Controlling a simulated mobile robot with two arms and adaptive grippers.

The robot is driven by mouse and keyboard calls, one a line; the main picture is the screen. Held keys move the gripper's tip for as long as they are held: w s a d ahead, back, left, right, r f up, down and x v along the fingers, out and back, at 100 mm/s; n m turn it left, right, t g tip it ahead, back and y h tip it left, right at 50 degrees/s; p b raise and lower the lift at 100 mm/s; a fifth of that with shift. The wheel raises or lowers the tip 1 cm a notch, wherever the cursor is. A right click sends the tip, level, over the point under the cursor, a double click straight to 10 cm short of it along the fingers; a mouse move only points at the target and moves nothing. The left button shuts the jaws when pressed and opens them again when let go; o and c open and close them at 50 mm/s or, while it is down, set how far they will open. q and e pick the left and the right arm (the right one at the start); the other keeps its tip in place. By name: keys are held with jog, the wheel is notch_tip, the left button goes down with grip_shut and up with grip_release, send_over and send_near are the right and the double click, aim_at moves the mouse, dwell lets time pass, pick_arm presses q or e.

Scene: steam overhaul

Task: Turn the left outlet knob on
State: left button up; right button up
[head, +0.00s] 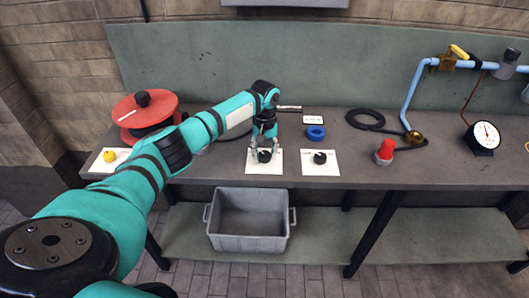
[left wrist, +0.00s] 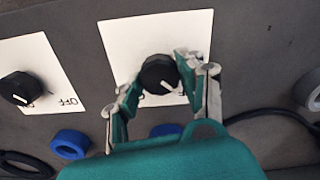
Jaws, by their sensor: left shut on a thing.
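The left outlet knob (head: 265,156) is black and sits on a white plate (head: 254,169) on the bench. My left gripper (head: 264,149) reaches down over it and is shut on it. In the left wrist view the knob (left wrist: 158,71) shows between the two fingers, its white pointer line slanting to the picture's lower right. The lettering on its plate is mostly hidden by a finger. A second black knob (head: 320,158) on its own white plate stands to the right. In the left wrist view it (left wrist: 20,88) is at the left, with "OFF" readable. My right gripper is out of view.
A blue ring (head: 316,132) lies behind the right knob. A red hose reel (head: 146,110) and yellow knob (head: 109,156) are at the left. A red-topped fitting (head: 384,151), gauge (head: 484,136) and blue pipe (head: 412,94) are at the right. A grey crate (head: 249,243) stands below.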

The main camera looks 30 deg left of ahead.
pick_arm(q)
jog(key=shift+r, duration=0.1)
jog(key=m+p, duration=0.2)
jog(key=m, duration=0.1)
jog(key=shift+r, duration=0.1)
jog(key=m+p, duration=0.2)
jog(key=m, duration=0.2)
jog(key=shift+d, duration=0.1)
jog(key=m+p, duration=0.1)
jog(key=m, duration=0.4)
jog(key=shift+w+m, duration=0.1)
jog(key=shift+m, duration=0.3)
jog(key=m, duration=0.5)
